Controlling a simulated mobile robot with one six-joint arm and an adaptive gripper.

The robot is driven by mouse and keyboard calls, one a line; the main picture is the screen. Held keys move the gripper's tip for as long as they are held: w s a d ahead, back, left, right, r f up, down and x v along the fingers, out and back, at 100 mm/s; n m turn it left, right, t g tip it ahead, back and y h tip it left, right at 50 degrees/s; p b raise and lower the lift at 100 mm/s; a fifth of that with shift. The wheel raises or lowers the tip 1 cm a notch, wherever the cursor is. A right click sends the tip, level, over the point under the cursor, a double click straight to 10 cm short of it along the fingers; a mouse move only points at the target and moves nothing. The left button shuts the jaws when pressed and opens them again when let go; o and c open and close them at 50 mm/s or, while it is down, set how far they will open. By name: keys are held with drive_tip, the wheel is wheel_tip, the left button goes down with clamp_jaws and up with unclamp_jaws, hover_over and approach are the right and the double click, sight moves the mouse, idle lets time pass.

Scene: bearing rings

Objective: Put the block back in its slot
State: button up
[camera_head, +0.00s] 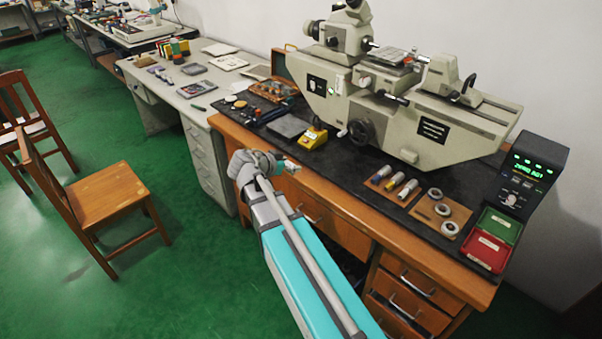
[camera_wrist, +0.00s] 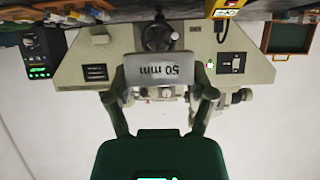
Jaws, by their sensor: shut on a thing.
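My gripper (camera_head: 279,163) is in front of the bench's front edge, left of centre in the head view. In the wrist view my gripper (camera_wrist: 162,94) is shut on a grey metal block (camera_wrist: 158,70) marked "50 mm", one finger at each side. The lettering appears upside down there. In the head view the block is small and mostly hidden by the gripper. A wooden case (camera_head: 272,91) with small parts lies at the back left of the bench top. I cannot tell which place is the block's slot.
A large beige measuring machine (camera_head: 400,100) fills the back of the bench. In front are a yellow device (camera_head: 313,138), a grey plate (camera_head: 287,126), a wooden tray with rings (camera_head: 424,211), a red-green box (camera_head: 487,254) and a black display unit (camera_head: 528,175). Chairs stand left.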

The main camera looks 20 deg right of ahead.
drive_tip(key=w+d+f+b, duration=0.2)
drive_tip(key=w, duration=0.1)
drive_tip(key=w+d+f+b, duration=0.5)
drive_tip(key=w+f+b, duration=0.1)
drive_tip(key=shift+w+d, duration=0.25)
drive_tip(key=shift+w, duration=0.1)
drive_tip(key=shift+w+d+f+b, duration=0.35)
drive_tip(key=shift+f+b, duration=0.15)
drive_tip(key=shift+b, duration=0.05)
drive_tip(key=shift+w+d+f+b, duration=0.15)
drive_tip(key=shift+w+f+b, duration=0.1)
drive_tip(key=shift+f+b, duration=0.2)
drive_tip(key=shift+w+d+f+b, duration=0.1)
drive_tip(key=shift+w+f+b, duration=0.05)
drive_tip(key=shift+f+b, duration=1.4)
drive_tip(key=shift+f, duration=0.1)
